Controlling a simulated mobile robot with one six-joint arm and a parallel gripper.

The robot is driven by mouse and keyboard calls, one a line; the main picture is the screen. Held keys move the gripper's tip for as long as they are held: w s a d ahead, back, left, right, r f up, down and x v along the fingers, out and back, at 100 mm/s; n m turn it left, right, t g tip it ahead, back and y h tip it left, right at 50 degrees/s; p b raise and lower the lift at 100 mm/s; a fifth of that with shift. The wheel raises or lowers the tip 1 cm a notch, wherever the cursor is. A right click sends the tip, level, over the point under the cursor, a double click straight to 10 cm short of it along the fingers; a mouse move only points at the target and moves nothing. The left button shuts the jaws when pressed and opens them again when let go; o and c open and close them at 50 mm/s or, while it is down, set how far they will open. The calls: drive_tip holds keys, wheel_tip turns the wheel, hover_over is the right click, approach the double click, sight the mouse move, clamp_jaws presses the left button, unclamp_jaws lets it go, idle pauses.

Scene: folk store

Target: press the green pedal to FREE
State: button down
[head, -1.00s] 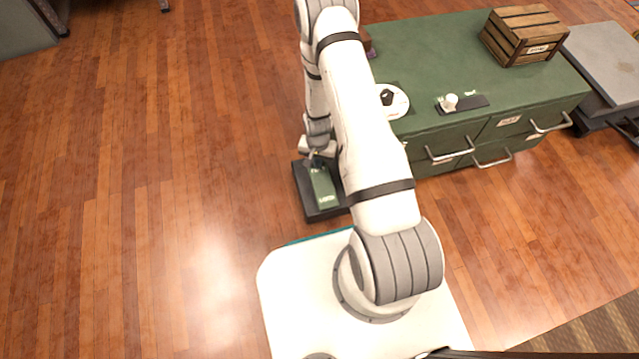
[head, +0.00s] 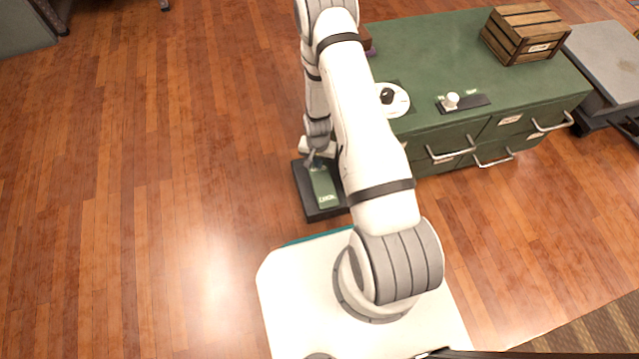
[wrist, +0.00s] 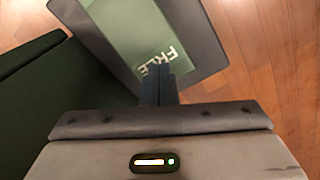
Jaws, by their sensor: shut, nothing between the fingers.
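The green pedal (head: 323,187) sits on a black base on the floor, in front of the green cabinet. Pale lettering shows on its near end, too small to read surely. In the wrist view the pedal (wrist: 130,28) has the word FREE on the end by my fingers. My gripper (wrist: 158,72) is shut and empty, with its fingertips over the pedal beside that word. In the head view my gripper (head: 313,161) is at the pedal's far end and partly hides it. Whether the fingertips touch the pedal cannot be told surely.
The green cabinet (head: 435,52) stands close behind and right, with drawer handles sticking out. On it are a wooden crate (head: 525,34), a white dial (head: 395,101) and a slider with a white knob (head: 451,101). The wooden floor at left is clear.

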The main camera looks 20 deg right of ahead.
drive_tip(key=shift+f+b, duration=0.65)
drive_tip(key=shift+f, duration=0.35)
drive_tip(key=shift+r, duration=0.1)
wheel_tip(320, 180, up, 9)
drive_tip(key=p, duration=0.6)
